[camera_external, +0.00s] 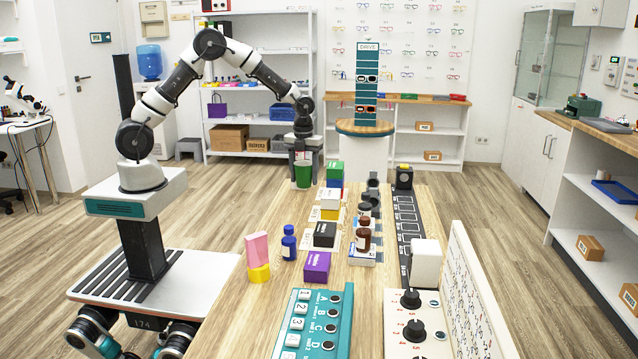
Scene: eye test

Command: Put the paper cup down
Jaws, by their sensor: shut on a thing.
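The cup's rim is partly hidden by the fingers. I cannot tell whether the cup's base touches the table or hangs just above it.
Green and blue stacked boxes (335,174) stand just right of the cup. Brown bottles (363,238), a blue bottle (289,243), a purple box (317,267) and a pink block (257,249) stand nearer. A teal panel (313,325) lies at the front.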

